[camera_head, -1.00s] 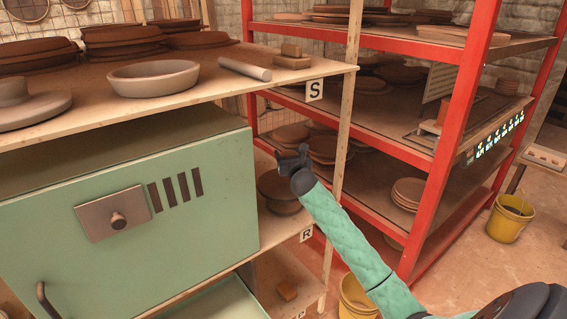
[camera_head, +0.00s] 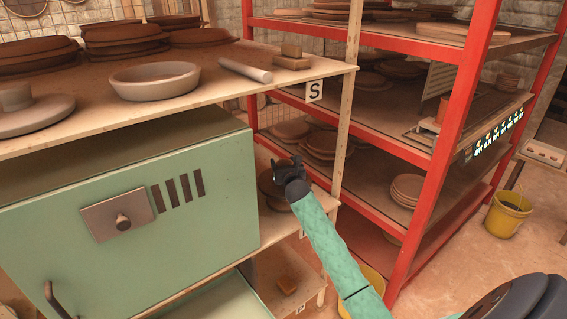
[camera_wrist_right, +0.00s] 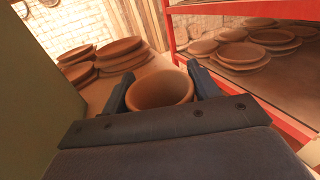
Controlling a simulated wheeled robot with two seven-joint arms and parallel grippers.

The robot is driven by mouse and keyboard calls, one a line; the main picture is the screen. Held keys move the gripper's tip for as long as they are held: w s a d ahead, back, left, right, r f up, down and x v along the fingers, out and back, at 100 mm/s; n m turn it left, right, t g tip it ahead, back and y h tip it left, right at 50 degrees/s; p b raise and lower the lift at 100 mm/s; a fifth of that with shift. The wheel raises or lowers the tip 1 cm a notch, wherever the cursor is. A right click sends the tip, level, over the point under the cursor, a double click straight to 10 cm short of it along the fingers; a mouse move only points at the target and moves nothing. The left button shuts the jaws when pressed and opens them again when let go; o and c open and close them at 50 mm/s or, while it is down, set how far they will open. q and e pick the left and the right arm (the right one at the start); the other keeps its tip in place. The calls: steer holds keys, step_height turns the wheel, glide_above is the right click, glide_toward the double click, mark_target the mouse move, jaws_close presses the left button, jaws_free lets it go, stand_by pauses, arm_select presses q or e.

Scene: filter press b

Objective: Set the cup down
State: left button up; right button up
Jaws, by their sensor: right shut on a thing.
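In the right wrist view a brown clay cup (camera_wrist_right: 160,88) sits between the two dark fingers of my right gripper (camera_wrist_right: 160,90), its round mouth facing the camera. The gripper is shut on it. In the head view my right gripper (camera_head: 287,168) is over the lower wooden shelf, to the right of the green cabinet. Brown pottery (camera_head: 270,188) shows just behind and below the fingers; I cannot tell whether it is the held cup or shelf ware. The cup's base and any contact with the shelf are hidden. My left gripper is not in view.
The green cabinet (camera_head: 130,190) stands close on the left. A wooden post (camera_head: 347,110) and red rack (camera_head: 455,130) are on the right. The wrist view shows stacked brown dishes (camera_wrist_right: 100,62) beyond the cup. The upper shelf (camera_head: 225,92) overhangs.

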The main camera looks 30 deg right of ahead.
steer(key=shift+f, duration=0.1)
steer(key=o, duration=1)
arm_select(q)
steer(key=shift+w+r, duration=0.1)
arm_select(e)
steer(key=shift+s+a, duration=0.1)
steer(key=shift+s, duration=0.15)
steer(key=b+v, duration=0.3)
steer(key=v, duration=0.7)
steer(key=shift+s, duration=0.2)
arm_select(q)
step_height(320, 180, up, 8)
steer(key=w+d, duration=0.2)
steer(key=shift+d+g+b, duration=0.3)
steer(key=shift+b, duration=0.05)
arm_select(e)
steer(key=shift+s+a, duration=0.25)
steer(key=shift+s, duration=0.25)
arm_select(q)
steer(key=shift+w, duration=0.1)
